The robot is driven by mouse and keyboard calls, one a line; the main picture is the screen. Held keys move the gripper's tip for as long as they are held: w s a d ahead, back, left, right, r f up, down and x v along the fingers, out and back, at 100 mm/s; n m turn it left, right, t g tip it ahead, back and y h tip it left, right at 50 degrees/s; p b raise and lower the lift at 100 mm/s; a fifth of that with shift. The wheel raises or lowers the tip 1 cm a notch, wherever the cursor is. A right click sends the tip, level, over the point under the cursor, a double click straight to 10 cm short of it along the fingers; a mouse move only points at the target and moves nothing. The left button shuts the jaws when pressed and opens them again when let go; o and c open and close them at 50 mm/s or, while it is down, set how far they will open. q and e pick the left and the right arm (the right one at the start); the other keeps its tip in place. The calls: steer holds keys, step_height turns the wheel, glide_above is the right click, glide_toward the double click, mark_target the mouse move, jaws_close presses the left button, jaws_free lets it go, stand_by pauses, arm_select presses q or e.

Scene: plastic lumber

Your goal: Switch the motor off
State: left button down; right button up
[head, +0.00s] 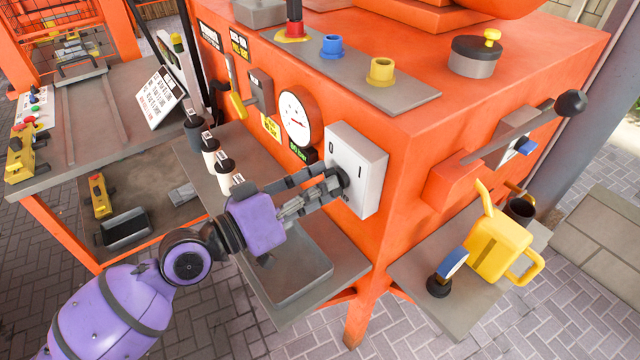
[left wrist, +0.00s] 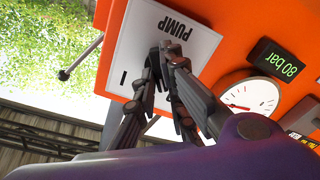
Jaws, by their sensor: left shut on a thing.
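A white switch box (head: 364,152) is fixed to the front of the orange machine, with a 0 and an I printed on its face. In the left wrist view the white box (left wrist: 124,48) reads PUMP, upside down. My left gripper (head: 336,183) comes from the left and is shut on the dark rotary knob at the box's face. In the left wrist view the fingertips of the left gripper (left wrist: 170,50) reach the box and cover most of the knob, so its exact pointing is hidden. My right gripper is not in view.
A round gauge (head: 297,116) and a display reading 80 bar (left wrist: 276,62) sit beside the box. A grey tray shelf (head: 345,262) lies below the gripper. A yellow jug (head: 495,248) stands on the right shelf. Dark and white bottles (head: 209,150) stand left.

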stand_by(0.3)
arm_select(q)
steer(key=c, duration=1.8)
jaws_free()
steer(key=shift+v, duration=6)
